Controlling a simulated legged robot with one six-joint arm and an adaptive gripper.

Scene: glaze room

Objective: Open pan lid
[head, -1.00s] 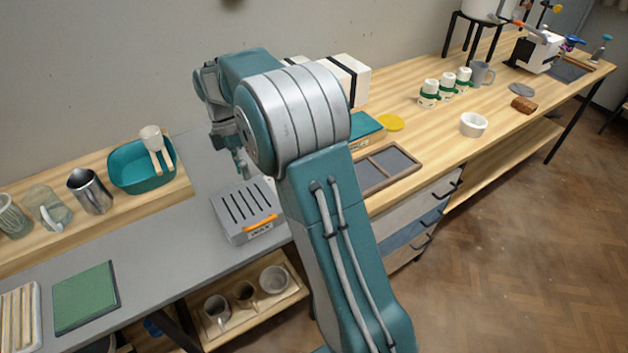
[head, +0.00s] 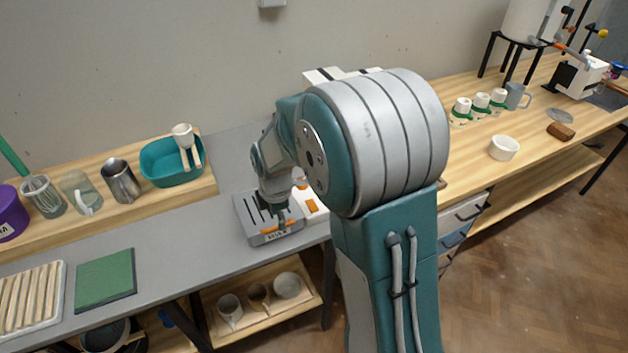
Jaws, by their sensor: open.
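The grey wax pan (head: 262,238) sits on the grey bench top in the middle of the head view. Its slotted grey lid (head: 252,209) is on and looks closed. An orange handle (head: 270,231) runs along the front edge of the lid, above the label. My gripper (head: 281,222) points down over the right part of the lid, close to the handle. It is open, and part of the handle and lid is hidden behind it. I cannot tell whether the fingers touch the handle.
A white and orange object (head: 312,206) stands just right of the pan. A teal tub (head: 171,164) and metal jug (head: 120,181) stand on the raised shelf behind left. A green pad (head: 104,279) lies front left. Bare grey bench lies between pad and pan.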

